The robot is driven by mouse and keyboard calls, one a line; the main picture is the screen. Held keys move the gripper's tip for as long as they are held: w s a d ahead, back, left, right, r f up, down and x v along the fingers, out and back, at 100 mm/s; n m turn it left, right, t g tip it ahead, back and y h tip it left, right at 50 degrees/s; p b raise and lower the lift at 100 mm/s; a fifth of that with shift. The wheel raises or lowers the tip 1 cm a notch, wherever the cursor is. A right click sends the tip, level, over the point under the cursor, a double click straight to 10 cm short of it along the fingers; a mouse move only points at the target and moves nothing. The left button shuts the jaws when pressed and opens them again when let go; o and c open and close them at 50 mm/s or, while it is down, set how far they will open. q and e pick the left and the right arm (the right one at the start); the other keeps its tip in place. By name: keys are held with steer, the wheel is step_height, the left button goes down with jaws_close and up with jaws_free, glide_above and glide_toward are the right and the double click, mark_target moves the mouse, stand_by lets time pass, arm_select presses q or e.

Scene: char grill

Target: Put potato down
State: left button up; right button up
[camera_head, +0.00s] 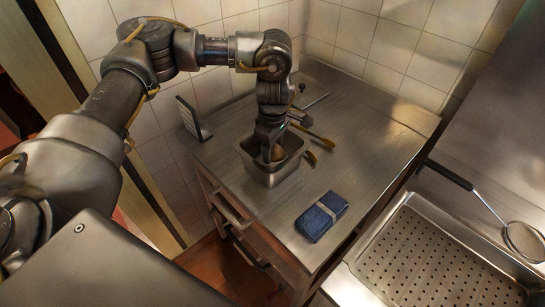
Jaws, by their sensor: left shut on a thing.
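My left gripper (271,148) points down over a metal pan (266,178) on the steel counter. It is shut on the potato (277,153), a small brown lump low in the pan's opening. The gripper and the pan's walls hide much of the potato. I cannot tell whether the potato touches the pan's bottom. My right gripper is not in view.
The steel counter (372,150) has a folded blue cloth (321,216) in front, utensils with yellowish ends (318,139) behind the pan, and an upright framed card (193,118) at left. A perforated tray (440,262) and a strainer (523,240) are at right. The counter's right side is clear.

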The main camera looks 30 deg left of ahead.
mark_target(273, 166)
arm_select(q)
steer(key=f, duration=0.3)
steer(key=shift+s+f, duration=0.15)
steer(key=shift+s, duration=0.05)
steer(key=shift+w+f, duration=0.15)
steer(key=shift+f, duration=0.3)
steer(key=shift+r, duration=0.1)
steer(key=shift+f, duration=0.25)
steer(key=o, duration=1.1)
steer(key=shift+c, duration=0.2)
steer(key=shift+r, duration=0.1)
